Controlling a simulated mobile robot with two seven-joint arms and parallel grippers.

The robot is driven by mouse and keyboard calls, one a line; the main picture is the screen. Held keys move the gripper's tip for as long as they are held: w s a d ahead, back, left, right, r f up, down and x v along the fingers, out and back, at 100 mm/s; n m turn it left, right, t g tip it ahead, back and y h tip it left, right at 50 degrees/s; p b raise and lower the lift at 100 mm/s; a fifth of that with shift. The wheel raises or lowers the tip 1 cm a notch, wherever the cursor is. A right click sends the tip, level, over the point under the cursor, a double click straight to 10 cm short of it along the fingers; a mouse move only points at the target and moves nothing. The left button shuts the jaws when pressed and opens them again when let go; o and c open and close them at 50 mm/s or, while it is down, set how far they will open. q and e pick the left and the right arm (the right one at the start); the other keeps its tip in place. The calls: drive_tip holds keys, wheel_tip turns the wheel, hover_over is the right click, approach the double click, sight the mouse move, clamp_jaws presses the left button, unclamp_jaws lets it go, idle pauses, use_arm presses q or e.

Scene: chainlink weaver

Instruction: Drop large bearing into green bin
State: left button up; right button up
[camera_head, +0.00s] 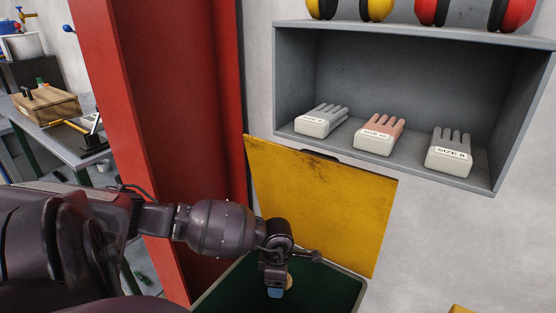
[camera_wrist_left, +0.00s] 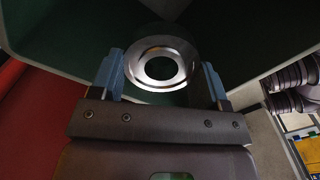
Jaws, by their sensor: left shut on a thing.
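The large bearing (camera_wrist_left: 137,72), a shiny metal ring, sits between the blue fingers of my left gripper (camera_wrist_left: 161,76) in the left wrist view. My left gripper (camera_head: 277,291) is shut on it, pointing down over the opening of the green bin. In the head view only a small tan edge beside the fingers may be part of the bearing. The green bin (camera_head: 338,287) has a dark green inside, and its yellow lid (camera_head: 325,205) stands open against the wall. The bin's inside also shows behind the bearing in the left wrist view (camera_wrist_left: 60,45). My right gripper is not in view.
A grey wall shelf (camera_head: 400,165) with several glove forms is above and right of the bin. A red column (camera_head: 150,120) stands to the left, close to my left arm. A workbench (camera_head: 65,145) with a wooden box (camera_head: 48,107) is at the far left.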

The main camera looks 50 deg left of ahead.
use_arm(q)
drive_tip(key=shift+s+a+f+b, duration=0.1)
drive_tip(key=shift+f+b, duration=0.35)
drive_tip(key=shift+f, duration=0.5)
wheel_tip(320, 180, down, 4)
drive_tip(key=shift+f+b, duration=0.1)
drive_tip(key=shift+b, duration=1.05)
drive_tip(key=o, duration=0.7)
drive_tip(key=shift+c, duration=0.2)
drive_tip(key=o, duration=0.4)
wheel_tip(320, 180, up, 10)
drive_tip(key=p, duration=0.2)
drive_tip(key=shift+f+p, duration=0.1)
drive_tip(key=shift+p, duration=0.2)
drive_tip(key=shift+r, duration=0.55)
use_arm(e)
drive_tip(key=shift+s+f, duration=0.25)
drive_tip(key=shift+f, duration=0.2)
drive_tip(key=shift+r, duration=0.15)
